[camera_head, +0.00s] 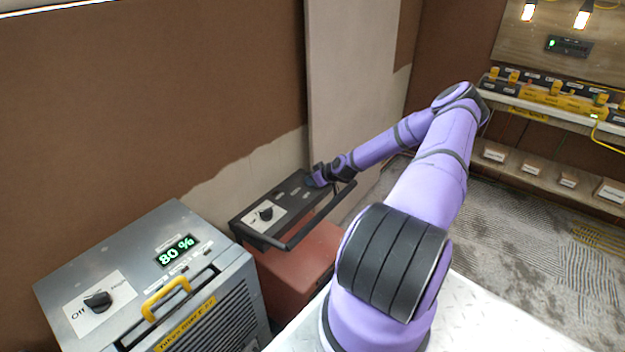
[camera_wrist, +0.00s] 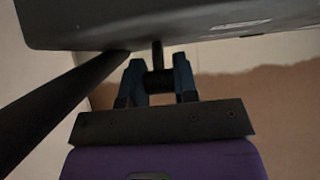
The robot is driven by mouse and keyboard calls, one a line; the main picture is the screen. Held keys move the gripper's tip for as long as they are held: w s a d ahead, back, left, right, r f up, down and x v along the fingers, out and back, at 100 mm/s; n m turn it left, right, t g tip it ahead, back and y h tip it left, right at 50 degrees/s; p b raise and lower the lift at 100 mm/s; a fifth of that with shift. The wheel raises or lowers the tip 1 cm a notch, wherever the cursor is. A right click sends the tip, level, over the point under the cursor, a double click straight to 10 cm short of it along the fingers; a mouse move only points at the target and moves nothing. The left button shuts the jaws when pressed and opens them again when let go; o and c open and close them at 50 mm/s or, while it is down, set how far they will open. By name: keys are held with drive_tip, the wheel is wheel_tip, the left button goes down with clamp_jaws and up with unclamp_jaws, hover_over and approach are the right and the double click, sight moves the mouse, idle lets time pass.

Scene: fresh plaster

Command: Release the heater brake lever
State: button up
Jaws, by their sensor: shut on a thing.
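The heater (camera_head: 298,262) has a red body, a black top panel with a dial, and a black handle bar around its front. It stands against the wall at centre left in the head view. My gripper (camera_head: 322,176) is at the panel's far right end, and the arm hides part of that end. In the wrist view, my gripper (camera_wrist: 158,66) has two dark blue fingers closed on a short black cylinder, which I take to be the brake lever (camera_wrist: 157,86). Its thin stem runs up to the dark panel (camera_wrist: 170,22). The lever's angle is unclear.
A grey machine (camera_head: 215,262) showing 80 % stands left of the heater, with a yellow handle (camera_head: 165,297) and an Off dial. In the wrist view the handle bar (camera_wrist: 60,105) slants close left of my fingers. A shelf (camera_head: 555,118) with chargers is at right. Rough floor (camera_head: 520,240) lies open.

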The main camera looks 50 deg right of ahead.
drive_tip(key=shift+s+f, duration=0.1)
drive_tip(key=o, duration=0.9)
